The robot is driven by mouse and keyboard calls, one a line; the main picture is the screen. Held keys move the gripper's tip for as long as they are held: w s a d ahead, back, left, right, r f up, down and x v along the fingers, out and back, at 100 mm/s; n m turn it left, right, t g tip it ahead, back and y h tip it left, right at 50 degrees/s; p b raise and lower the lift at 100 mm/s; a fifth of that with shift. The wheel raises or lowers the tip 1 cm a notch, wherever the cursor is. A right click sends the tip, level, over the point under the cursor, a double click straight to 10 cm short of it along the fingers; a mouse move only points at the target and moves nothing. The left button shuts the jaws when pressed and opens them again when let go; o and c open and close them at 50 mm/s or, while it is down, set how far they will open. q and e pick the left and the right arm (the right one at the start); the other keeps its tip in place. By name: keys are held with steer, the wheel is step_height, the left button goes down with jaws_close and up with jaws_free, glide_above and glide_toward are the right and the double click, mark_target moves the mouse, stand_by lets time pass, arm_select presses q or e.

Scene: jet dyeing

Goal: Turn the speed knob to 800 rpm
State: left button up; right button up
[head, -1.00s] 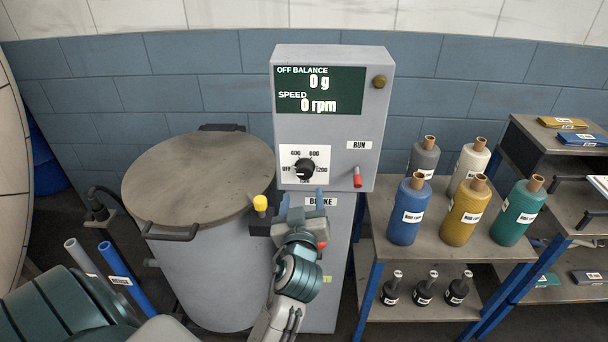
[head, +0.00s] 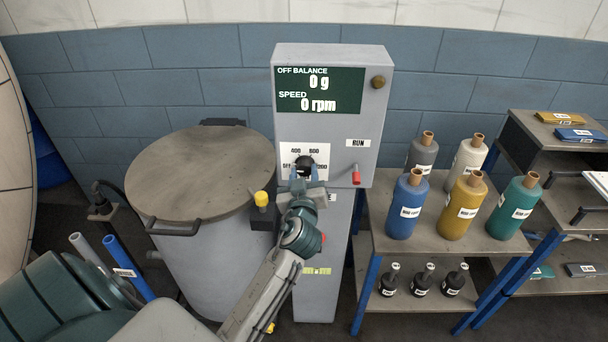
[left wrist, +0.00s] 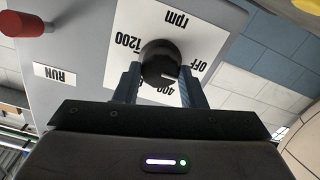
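The black speed knob (head: 305,168) sits on a white dial plate (head: 319,152) on the grey control box. The dial marks read OFF, 400, 800 and 1200, partly covered in the head view. My left gripper (head: 308,183) is at the knob from below and in front. In the left wrist view the knob (left wrist: 160,62) lies between the two fingertips of my left gripper (left wrist: 159,80), which look spread with narrow gaps beside it. The knob's pointer is not clear. The display (head: 320,90) reads 0 g off balance and 0 rpm. My right gripper is not seen.
A red-tipped RUN lever (head: 356,175) is right of the dial. A round-lidded drum (head: 200,170) stands left, with a yellow-capped knob (head: 262,199) beside my arm. A shelf (head: 385,240) with bottles and cones stands right.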

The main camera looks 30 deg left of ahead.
arm_select(q)
steer(key=c, duration=0.3)
